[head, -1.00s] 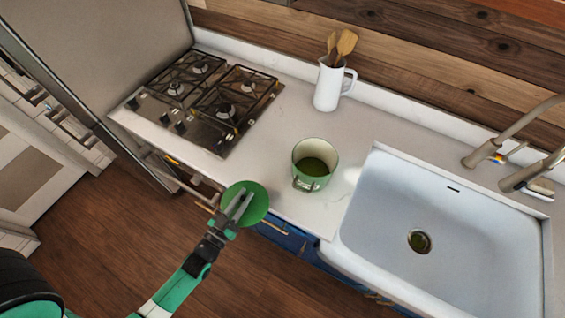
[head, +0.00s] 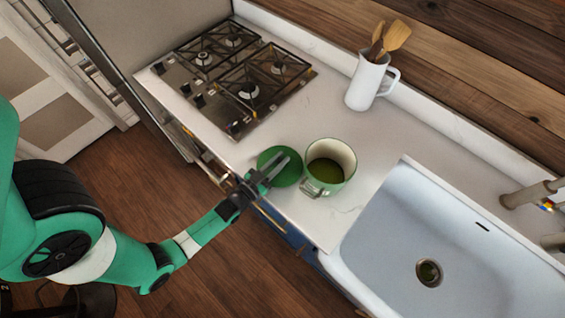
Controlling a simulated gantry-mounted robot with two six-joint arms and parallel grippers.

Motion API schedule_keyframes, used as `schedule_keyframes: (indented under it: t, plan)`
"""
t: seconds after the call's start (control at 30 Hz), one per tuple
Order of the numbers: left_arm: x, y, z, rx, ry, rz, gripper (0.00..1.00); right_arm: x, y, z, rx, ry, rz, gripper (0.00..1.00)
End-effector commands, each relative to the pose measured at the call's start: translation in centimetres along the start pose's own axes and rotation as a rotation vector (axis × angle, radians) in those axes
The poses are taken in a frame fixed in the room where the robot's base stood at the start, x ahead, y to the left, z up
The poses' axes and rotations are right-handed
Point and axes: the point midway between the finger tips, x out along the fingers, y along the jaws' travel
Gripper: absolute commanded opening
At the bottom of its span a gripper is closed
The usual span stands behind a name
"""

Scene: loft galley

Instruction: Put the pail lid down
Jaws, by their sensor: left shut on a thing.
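The green round pail lid (head: 284,169) is at the counter's front edge, just left of the pail. My left gripper (head: 276,170) is shut on the lid, with its fingers over the lid's top and covering its middle. I cannot tell whether the lid touches the counter or is a little above it. The green pail (head: 329,164) stands upright and open on the counter, with a cream inside, dark green contents and a metal clasp at its front. My right gripper is not in view.
A gas hob (head: 236,75) lies to the left on the white counter (head: 312,112). A white jug (head: 369,82) with wooden utensils stands at the back. A white sink (head: 385,215) is at the right. The counter between hob and pail is clear.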

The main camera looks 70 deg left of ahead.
Motion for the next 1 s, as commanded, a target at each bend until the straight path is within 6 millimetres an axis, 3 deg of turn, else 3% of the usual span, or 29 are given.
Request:
schedule_keyframes:
  t: [0.33, 0.37, 0.5, 0.87, 1.0]
  plan:
    - [0.0, 0.0, 0.3, 0.000, 0.002, 0.000, 0.00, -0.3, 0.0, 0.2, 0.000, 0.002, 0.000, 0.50]
    - [0.0, 0.0, 0.2, 0.000, 0.001, 0.000, 0.27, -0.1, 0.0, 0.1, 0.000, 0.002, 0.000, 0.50]
    - [0.0, 0.0, 0.2, 0.000, 0.000, 0.000, 0.52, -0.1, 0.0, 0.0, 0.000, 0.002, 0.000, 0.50]
    - [0.0, 0.0, -0.5, 0.000, 0.000, 0.000, 0.52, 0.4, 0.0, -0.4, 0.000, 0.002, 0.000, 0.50]
    - [-2.4, 0.0, -0.1, 0.000, -0.005, 0.000, 0.52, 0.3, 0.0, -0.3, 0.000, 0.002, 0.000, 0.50]
